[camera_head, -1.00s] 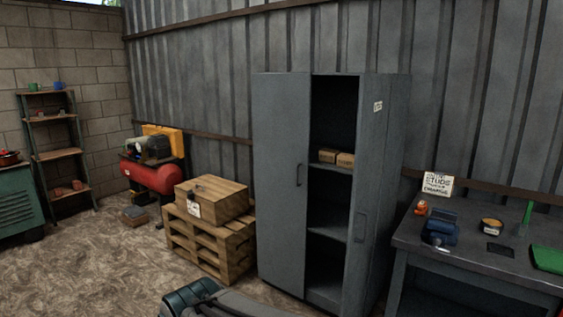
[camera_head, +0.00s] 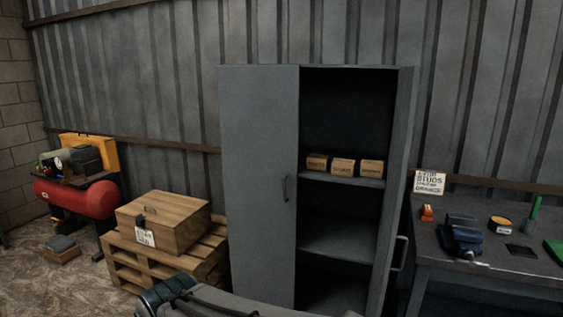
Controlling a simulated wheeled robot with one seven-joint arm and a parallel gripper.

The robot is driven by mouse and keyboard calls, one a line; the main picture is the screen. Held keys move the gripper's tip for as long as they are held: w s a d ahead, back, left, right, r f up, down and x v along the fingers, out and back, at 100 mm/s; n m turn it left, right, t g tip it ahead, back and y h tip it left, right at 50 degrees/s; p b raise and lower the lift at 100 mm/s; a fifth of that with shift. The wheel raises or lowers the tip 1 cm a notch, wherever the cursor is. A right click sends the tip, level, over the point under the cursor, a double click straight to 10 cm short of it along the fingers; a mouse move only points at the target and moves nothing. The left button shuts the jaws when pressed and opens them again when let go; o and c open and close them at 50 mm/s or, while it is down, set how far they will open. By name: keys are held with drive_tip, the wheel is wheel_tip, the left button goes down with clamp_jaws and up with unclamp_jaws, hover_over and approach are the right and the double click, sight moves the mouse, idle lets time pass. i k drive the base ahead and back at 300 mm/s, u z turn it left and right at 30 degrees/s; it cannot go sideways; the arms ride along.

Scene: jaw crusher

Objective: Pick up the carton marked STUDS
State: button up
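Three small brown cartons stand side by side on an upper shelf of the grey metal cabinet (camera_head: 259,180), behind its open right door. They are a left carton (camera_head: 317,163), a middle carton (camera_head: 343,167) and a right carton (camera_head: 372,168). Each has dark print on its front. The print is too small to read surely, so I cannot tell which is marked STUDS. Part of my arm shows at the bottom centre, below and in front of the cabinet. My gripper's fingers cannot be made out.
The cabinet's left door is shut; the right door (camera_head: 397,215) stands open toward me. A wooden crate (camera_head: 165,222) sits on a pallet (camera_head: 140,265) at left, beside a red compressor (camera_head: 75,198). A workbench (camera_head: 480,268) with a blue vise (camera_head: 461,236) and a sign (camera_head: 429,182) stands at right.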

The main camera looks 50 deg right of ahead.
sight(340, 167)
drive_tip(key=z, duration=0.35)
drive_tip(key=i, duration=1.6)
drive_tip(key=z, duration=1.5)
drive_tip(key=i, duration=0.8)
drive_tip(key=z, duration=0.9)
